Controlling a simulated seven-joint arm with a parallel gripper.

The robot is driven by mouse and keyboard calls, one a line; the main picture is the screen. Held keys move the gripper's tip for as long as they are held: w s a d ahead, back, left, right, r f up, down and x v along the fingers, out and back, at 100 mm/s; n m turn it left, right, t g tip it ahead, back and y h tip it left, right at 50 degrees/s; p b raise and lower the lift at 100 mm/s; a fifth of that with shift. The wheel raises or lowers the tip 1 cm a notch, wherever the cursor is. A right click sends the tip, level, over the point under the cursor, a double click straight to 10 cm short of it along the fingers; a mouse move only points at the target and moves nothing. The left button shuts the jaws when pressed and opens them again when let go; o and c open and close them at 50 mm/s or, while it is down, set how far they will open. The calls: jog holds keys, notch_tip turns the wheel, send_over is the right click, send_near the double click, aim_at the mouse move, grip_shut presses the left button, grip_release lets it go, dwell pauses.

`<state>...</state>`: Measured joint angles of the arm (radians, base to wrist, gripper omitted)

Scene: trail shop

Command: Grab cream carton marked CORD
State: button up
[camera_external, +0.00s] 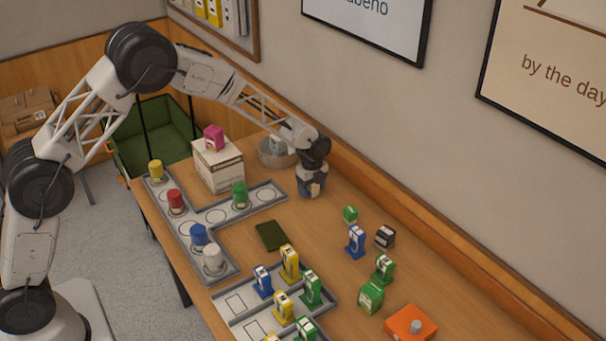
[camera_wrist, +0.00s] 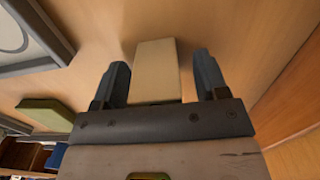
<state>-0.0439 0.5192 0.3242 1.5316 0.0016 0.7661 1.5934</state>
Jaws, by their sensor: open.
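A cream carton (camera_wrist: 157,68) shows in the wrist view between the two fingers of my gripper (camera_wrist: 162,78). Its plain pale face is toward the camera, and no CORD marking can be read. In the external view my gripper (camera_external: 312,188) is low over the table near the wall, and the carton is not clearly visible there.
A dark green pad (camera_external: 271,235) lies left of and nearer than my gripper. A round bowl (camera_external: 277,153) and a white box (camera_external: 217,165) with a pink item stand behind. Grey trays (camera_external: 215,216) hold coloured pieces. Several small blue and green items stand at the right.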

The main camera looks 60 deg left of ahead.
jog(key=shift+c, duration=0.5)
jog(key=c, duration=0.9)
jog(key=shift+r, duration=0.1)
jog(key=shift+r, duration=0.7)
notch_tip(320, 180, up, 2)
jog(key=shift+r, duration=0.1)
jog(key=s, duration=1)
jog(key=s+r, duration=0.1)
jog(key=s, duration=0.5)
jog(key=shift+d, duration=0.4)
jog(key=shift+r, duration=0.1)
